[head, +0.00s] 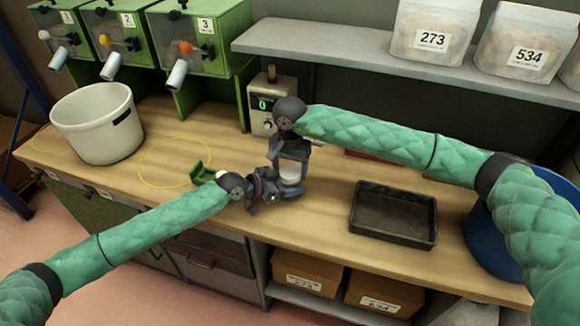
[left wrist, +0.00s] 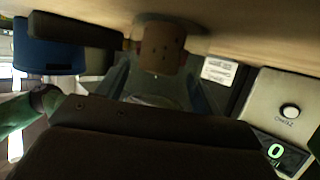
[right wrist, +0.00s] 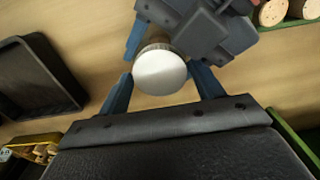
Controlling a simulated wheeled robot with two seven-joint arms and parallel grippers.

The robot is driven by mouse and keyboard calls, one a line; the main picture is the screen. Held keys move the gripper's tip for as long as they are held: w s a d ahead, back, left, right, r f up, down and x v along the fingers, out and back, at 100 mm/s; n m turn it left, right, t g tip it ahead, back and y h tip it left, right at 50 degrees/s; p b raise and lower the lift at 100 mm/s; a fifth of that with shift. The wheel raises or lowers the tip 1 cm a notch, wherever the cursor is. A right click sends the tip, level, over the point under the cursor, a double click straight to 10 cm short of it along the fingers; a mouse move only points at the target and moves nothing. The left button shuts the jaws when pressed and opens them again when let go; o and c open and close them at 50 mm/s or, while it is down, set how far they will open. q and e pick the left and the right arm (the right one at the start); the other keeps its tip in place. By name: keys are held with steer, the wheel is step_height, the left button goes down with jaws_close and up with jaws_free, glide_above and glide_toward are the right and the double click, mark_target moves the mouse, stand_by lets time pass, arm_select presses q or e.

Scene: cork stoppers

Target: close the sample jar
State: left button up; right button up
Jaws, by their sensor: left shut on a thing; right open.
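The sample jar shows in the left wrist view as a brown speckled cylinder (left wrist: 158,52) between my left fingers, close to the bench top. My left gripper (head: 268,186) is shut on it from the side. A white round lid (right wrist: 160,72) sits at the top of the jar; it also shows in the head view (head: 291,175). My right gripper (right wrist: 162,85) points down over it, open, with one blue finger on each side of the lid. I cannot tell whether the fingers touch the lid or how firmly the lid is seated.
A black tray (head: 393,240) and a blue bin (head: 497,238) stand to the right. A white pot (head: 82,152) is at the left. A device with a green 0 display (head: 258,122) stands close behind my grippers. A green rack with corks (right wrist: 292,22) is beside them.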

steer(key=c, duration=0.8)
steer(key=m, duration=0.6)
steer(key=shift+m, duration=0.3)
steer(key=o, duration=1.1)
steer(key=shift+c, duration=0.2)
steer(key=shift+r, duration=2.25)
steer(key=shift+c, duration=0.4)
